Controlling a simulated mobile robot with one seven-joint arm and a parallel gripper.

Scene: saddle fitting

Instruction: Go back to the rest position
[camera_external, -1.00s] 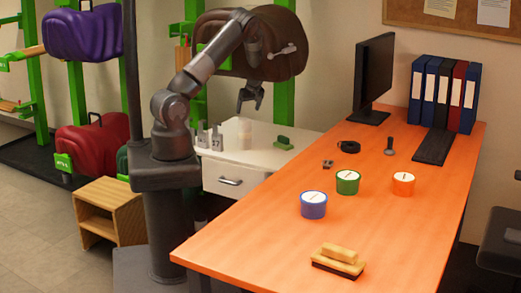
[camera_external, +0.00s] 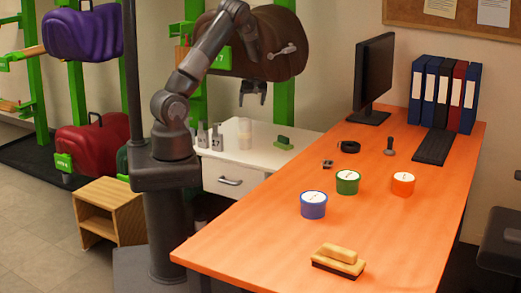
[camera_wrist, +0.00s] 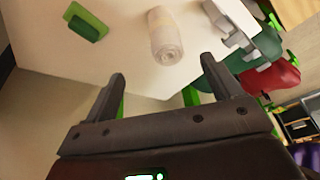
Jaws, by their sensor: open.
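My gripper (camera_external: 253,93) hangs open and empty in front of the brown saddle, above the white cabinet (camera_external: 262,148). It points down and touches nothing in the external view. In the wrist view, its two fingers (camera_wrist: 165,90) are spread apart with nothing between them. Beyond them the white cabinet top (camera_wrist: 120,60) carries a pale cylinder (camera_wrist: 165,35) and a green block (camera_wrist: 86,22). My arm is raised and bent above its column, partly in front of the brown saddle (camera_external: 280,45).
The orange table (camera_external: 390,235) holds a blue tub (camera_external: 313,205), a green tub (camera_external: 347,182), an orange tub (camera_external: 403,184), a brush (camera_external: 338,262) and a monitor (camera_external: 374,75). Green rack posts (camera_external: 284,100) stand behind my arm. A wooden step (camera_external: 110,212) is on the floor at left.

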